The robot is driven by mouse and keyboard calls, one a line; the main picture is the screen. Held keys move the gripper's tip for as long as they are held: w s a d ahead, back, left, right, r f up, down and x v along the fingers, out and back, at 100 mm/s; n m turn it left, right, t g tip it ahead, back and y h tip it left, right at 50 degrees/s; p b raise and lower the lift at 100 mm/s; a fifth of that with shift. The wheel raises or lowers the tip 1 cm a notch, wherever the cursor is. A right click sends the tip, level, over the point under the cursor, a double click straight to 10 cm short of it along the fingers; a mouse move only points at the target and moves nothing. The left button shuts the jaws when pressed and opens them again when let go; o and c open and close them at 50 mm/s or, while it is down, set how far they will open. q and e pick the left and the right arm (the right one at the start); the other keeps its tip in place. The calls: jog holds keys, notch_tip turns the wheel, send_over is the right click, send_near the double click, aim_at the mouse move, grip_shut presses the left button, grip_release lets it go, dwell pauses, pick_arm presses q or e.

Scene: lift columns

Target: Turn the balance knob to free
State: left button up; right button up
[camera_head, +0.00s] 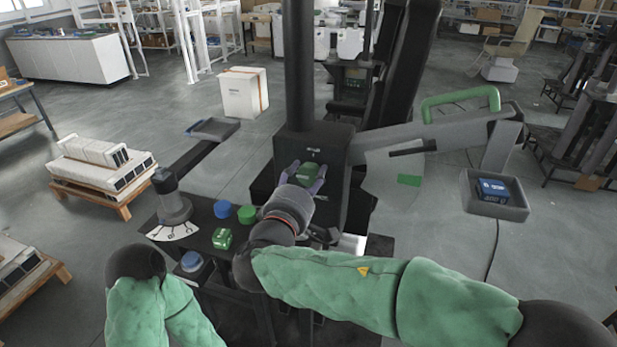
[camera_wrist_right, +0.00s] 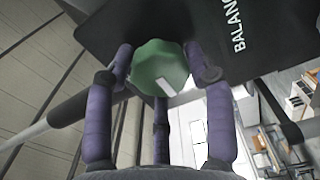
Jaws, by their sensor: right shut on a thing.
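The balance knob is a green lobed knob (camera_head: 309,169) on the front of the black column box (camera_head: 328,146). My right gripper (camera_head: 304,178) reaches it with its purple fingers around the knob's sides. In the right wrist view the green knob (camera_wrist_right: 157,62) sits between the fingertips of my right gripper (camera_wrist_right: 160,74), shut on it. A white mark shows on the knob's lower right edge. The black panel beside it bears the word BALANCE (camera_wrist_right: 236,25). The knob's position labels are not readable. My left arm shows at lower left, but its gripper is not visible.
A console (camera_head: 205,240) at left holds a dark lever on a white dial (camera_head: 172,231), a blue cap (camera_head: 222,208), a green cap (camera_head: 247,214) and a green button block (camera_head: 222,239). A grey tray (camera_head: 480,205) with a blue box (camera_head: 495,189) is at right.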

jog(key=shift+a+r, duration=0.1)
jog(key=shift+a, duration=0.1)
jog(key=o, duration=1.1)
jog(key=shift+c, duration=0.2)
jog(key=shift+o, duration=0.2)
jog(key=shift+w+a, duration=0.15)
jog(key=shift+a, duration=0.05)
jog(key=shift+d, duration=0.1)
jog(key=shift+d, duration=0.1)
jog(key=v, duration=1.2)
